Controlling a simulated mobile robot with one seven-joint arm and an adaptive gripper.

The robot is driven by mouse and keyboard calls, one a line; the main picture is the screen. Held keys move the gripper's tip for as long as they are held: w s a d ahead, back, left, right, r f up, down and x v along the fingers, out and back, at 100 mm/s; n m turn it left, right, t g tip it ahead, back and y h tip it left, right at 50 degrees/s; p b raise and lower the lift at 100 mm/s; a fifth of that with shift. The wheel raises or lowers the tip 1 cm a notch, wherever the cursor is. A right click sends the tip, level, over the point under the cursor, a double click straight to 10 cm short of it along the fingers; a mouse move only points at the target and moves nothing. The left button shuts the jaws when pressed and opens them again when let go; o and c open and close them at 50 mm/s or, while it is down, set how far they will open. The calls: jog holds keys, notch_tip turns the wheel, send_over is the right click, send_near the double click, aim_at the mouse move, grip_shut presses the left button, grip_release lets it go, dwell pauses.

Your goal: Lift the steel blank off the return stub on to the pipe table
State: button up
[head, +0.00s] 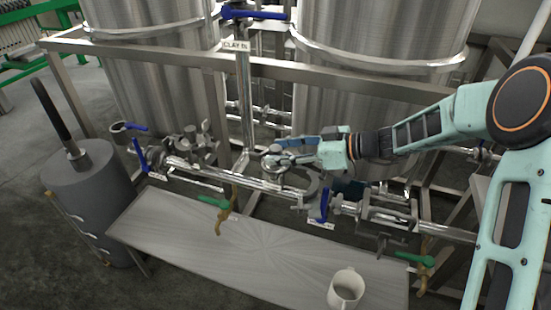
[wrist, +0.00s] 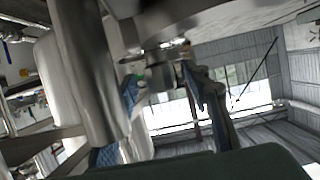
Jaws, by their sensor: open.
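My gripper (head: 284,151) reaches in from the right, over the pipe run in front of the tanks. Its fingers are open around or just beside a round steel piece (head: 272,162), which looks like the blank on the return stub. I cannot tell whether they touch it. In the wrist view, my gripper's two blue-and-dark fingers (wrist: 172,95) stand apart, with a small steel part (wrist: 166,72) showing between them. The stub below is mostly hidden.
A white mug (head: 345,289) stands on the table's front right. Green-handled taps (head: 214,202) and blue-handled valves (head: 323,205) stick out from the pipes close to my gripper. A grey drum (head: 92,195) stands at the left. Steel tanks (head: 375,60) and frame bars close off the back.

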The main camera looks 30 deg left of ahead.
jog(key=shift+x, duration=0.9)
jog(key=shift+c, duration=0.3)
jog(key=shift+r, duration=0.1)
grip_shut()
